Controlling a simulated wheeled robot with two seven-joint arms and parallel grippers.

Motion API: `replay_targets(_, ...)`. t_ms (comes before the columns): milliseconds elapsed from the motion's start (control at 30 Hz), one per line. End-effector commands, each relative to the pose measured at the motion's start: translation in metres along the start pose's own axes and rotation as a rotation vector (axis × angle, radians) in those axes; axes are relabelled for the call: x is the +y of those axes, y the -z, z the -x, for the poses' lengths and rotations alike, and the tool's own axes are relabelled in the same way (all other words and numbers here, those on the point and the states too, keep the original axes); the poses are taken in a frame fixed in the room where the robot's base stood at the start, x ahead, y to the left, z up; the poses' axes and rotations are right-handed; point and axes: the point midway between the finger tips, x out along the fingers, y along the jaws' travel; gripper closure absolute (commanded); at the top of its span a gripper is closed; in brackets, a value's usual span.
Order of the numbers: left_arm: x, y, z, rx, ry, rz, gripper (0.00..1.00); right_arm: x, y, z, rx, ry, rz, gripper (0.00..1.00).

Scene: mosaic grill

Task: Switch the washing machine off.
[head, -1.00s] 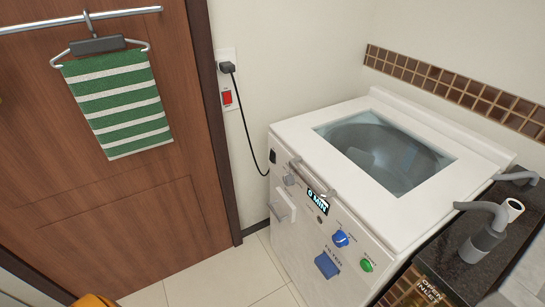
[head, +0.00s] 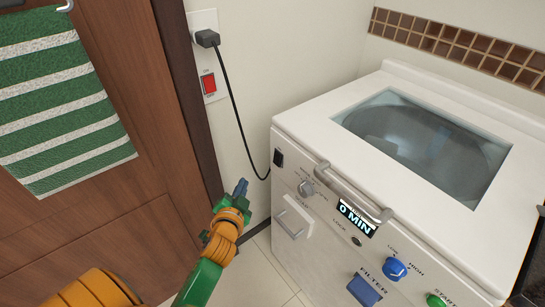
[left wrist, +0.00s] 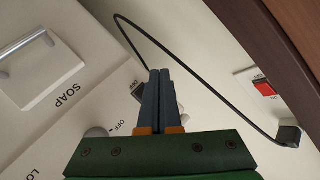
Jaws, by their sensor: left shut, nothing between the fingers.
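The white washing machine (head: 325,140) stands at the right with its lid shut; its display (head: 356,219) reads "0 MIN". A black rocker switch (head: 278,158) sits at the upper left of its front panel. In the left wrist view the switch (left wrist: 138,91) shows beside my fingers, partly hidden, with an "OFF" label near it. I cannot tell which side is pressed. My left gripper (head: 241,187) is shut and empty, in front of the machine's left edge, below and left of the switch and apart from it. My right gripper is not in view.
A grey knob (head: 306,188), a lid handle (head: 352,192) and a soap drawer (head: 293,219) are near the switch. A red wall switch (head: 208,85) and a plug (head: 207,38) with a black cord hang beside the machine. The wooden door (head: 120,220) stands at the left.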

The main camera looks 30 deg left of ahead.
Motion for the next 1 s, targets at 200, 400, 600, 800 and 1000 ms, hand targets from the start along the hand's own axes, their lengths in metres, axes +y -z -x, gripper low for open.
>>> replay_targets(200, -0.013, 0.007, 0.001, 0.020, 0.042, -0.006, 1.00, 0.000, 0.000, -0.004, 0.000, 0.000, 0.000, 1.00)
replay_targets(400, -0.013, 0.007, 0.001, 0.020, 0.040, -0.006, 1.00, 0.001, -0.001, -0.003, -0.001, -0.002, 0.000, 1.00)
replay_targets(600, -0.005, 0.012, -0.008, 0.022, 0.040, -0.003, 1.00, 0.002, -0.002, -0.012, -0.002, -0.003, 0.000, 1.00)
replay_targets(800, 0.010, 0.026, -0.030, 0.022, 0.040, -0.003, 1.00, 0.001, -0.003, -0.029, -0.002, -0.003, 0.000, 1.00)
replay_targets(1000, 0.023, 0.041, -0.049, 0.021, 0.039, -0.003, 1.00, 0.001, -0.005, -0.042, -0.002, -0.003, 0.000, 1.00)
